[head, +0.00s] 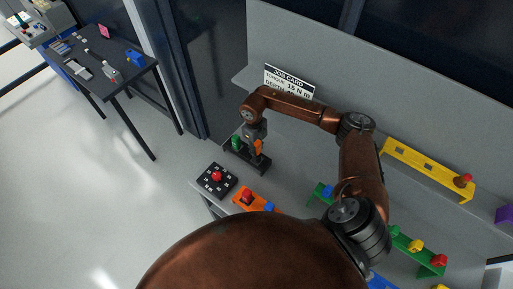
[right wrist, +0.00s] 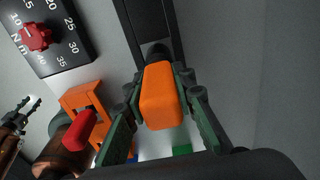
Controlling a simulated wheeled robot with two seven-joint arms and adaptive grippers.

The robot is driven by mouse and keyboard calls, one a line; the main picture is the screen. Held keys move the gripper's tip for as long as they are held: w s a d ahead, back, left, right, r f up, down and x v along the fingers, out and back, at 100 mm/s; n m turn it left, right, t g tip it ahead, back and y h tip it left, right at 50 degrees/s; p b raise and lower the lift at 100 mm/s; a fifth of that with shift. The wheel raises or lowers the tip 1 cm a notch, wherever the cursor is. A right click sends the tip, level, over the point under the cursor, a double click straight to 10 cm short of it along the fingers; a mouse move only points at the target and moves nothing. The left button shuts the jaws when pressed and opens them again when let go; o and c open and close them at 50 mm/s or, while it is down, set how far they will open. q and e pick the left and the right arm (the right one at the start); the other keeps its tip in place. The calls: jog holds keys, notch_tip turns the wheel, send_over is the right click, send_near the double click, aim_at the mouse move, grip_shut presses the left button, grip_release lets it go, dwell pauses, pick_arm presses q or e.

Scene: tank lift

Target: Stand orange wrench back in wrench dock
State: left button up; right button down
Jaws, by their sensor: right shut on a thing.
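My right gripper (head: 257,140) is shut on the orange wrench (head: 258,147), over the right part of a dark tray-like dock (head: 232,154). The right wrist view shows the orange block-like handle (right wrist: 160,98) between both fingers of my right gripper (right wrist: 160,92). The wrench looks roughly upright in the head view; I cannot tell whether its lower end touches the dock.
A black dial plate with a red knob (head: 216,176) and an orange stand with a red piece (head: 247,196) lie just in front of the dock. A job card (head: 288,80) stands behind. A green rack (head: 428,262) and yellow rack (head: 432,170) are to the right.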

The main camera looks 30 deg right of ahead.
aim_at(257, 144)
jog(key=shift+f+b, duration=1.2)
jog(key=shift+f, duration=0.4)
jog(key=shift+a+f+b, duration=0.1)
jog(key=shift+f+b, duration=0.2)
jog(key=shift+f, duration=0.05)
jog(key=c, duration=1.6)
grip_release()
jog(key=shift+s+f, duration=0.1)
jog(key=shift+s, duration=0.1)
jog(key=shift+o, duration=0.3)
jog(key=shift+s+a+f, duration=0.1)
jog(key=shift+f, duration=0.05)
jog(key=r+p, duration=0.1)
jog(key=r, duration=0.1)
jog(key=r+p, duration=0.1)
jog(key=r, duration=0.2)
jog(key=r+p, duration=0.2)
jog(key=shift+w+d+r, duration=0.2)
jog(key=shift+w+r, duration=0.1)
jog(key=shift+r+p, duration=0.5)
jog(key=shift+r, duration=0.45)
